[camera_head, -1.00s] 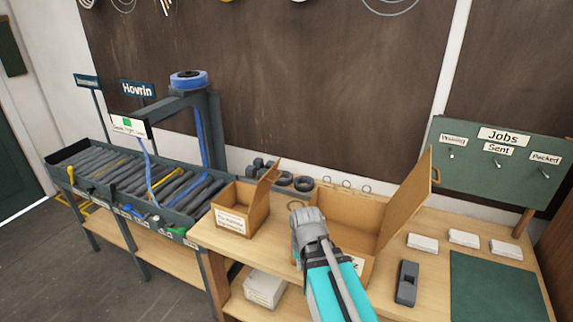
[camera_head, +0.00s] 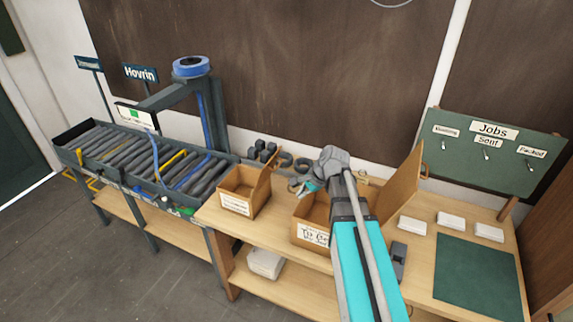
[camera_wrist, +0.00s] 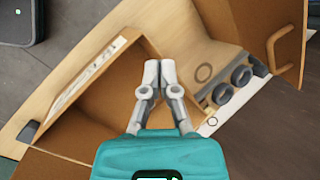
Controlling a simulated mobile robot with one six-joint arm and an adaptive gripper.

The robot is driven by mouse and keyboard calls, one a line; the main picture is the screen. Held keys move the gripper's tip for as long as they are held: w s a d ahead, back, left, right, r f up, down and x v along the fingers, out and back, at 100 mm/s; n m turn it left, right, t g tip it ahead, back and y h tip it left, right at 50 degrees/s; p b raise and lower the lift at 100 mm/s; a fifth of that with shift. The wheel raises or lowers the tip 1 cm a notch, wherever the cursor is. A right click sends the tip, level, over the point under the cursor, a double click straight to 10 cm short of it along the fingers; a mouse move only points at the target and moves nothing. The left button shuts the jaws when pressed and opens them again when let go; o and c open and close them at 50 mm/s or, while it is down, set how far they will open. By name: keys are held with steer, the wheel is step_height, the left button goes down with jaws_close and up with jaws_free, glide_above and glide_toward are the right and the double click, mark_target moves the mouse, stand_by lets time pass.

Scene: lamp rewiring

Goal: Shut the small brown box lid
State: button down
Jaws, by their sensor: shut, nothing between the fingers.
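The small brown box (camera_head: 233,203) stands on the bench in the head view, a white label on its front. Its lid (camera_head: 264,187) is raised at the box's right side, so the box is open. My gripper (camera_head: 308,187) is to the right of that lid, apart from it, above the larger brown box (camera_head: 308,233). In the wrist view my gripper (camera_wrist: 160,68) has its fingertips together with nothing between them. A brown panel with a handle (camera_wrist: 270,35) shows at the upper right there; I cannot tell for sure which lid it is.
The larger box's lid (camera_head: 397,185) stands open on the right, behind my arm. Dark coils (camera_head: 285,160) lie behind the boxes. White blocks (camera_head: 450,220) and a green mat (camera_head: 477,275) lie at the right.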

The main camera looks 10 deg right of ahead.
steer(key=w+d+r+m+t+y, duration=0.3)
steer(key=w+d+m, duration=0.4)
steer(key=m, duration=0.5)
steer(key=shift+w+r, duration=0.8)
steer(key=shift+r, duration=0.1)
steer(key=w+a+f+b, duration=0.5)
steer(key=w+a, duration=0.2)
steer(key=a, duration=0.2)
steer(key=shift+a+f+b, duration=0.2)
steer(key=shift+f+b, duration=0.15)
steer(key=shift+w, duration=0.1)
